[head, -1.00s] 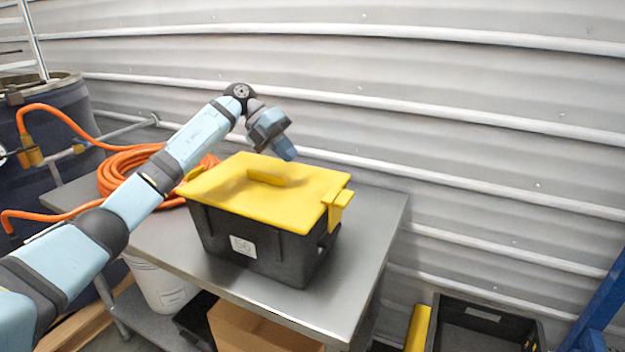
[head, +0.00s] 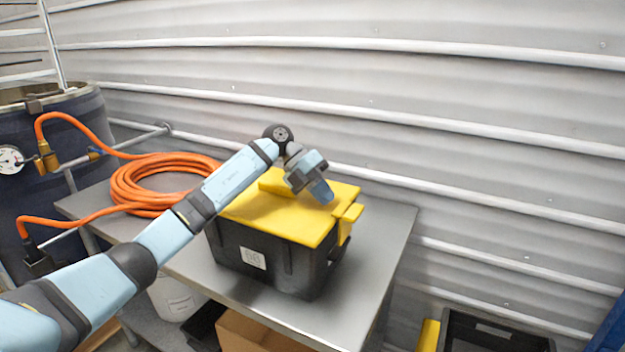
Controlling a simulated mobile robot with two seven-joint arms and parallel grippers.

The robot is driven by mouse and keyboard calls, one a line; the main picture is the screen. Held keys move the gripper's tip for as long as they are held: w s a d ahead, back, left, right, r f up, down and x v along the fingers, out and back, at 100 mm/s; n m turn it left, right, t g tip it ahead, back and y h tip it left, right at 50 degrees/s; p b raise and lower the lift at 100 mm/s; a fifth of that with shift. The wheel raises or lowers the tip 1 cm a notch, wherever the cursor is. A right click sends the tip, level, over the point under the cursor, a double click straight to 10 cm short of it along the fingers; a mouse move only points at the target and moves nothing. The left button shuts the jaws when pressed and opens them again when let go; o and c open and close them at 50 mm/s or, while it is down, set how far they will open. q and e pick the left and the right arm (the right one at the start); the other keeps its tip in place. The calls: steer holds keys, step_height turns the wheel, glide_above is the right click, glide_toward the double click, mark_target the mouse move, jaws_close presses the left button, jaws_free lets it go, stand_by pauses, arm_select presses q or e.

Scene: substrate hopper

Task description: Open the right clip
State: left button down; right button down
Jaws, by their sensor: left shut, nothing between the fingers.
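A black box (head: 285,262) with a yellow lid (head: 268,213) stands on a grey metal table. The yellow right clip (head: 349,222) sits at the lid's right end and sticks outward from the box wall. My left gripper (head: 322,193) is shut and empty, over the right part of the lid, up and to the left of the clip. It looks apart from the clip; whether it touches the lid I cannot tell. My left arm hides the lid's left end and any clip there. My right gripper is not in view.
A coiled orange hose (head: 150,185) lies on the table (head: 370,275) left of the box. A dark drum (head: 60,150) stands at the left. A corrugated wall runs behind. A black crate (head: 490,335) is low at the right. The table right of the box is clear.

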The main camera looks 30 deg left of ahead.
arm_select(q)
steer(key=shift+d+f, duration=0.35)
steer(key=shift+d, duration=0.05)
steer(key=shift+d+r+p, duration=0.2)
steer(key=shift+p, duration=0.2)
steer(key=shift+d+y, duration=0.1)
steer(key=shift+y, duration=0.3)
steer(key=shift+d+r+p, duration=0.1)
steer(key=shift+d+p, duration=0.1)
steer(key=shift+p, duration=0.15)
steer(key=shift+d+r+y+p, duration=0.1)
steer(key=shift+d+y+p, duration=0.15)
steer(key=shift+y, duration=0.25)
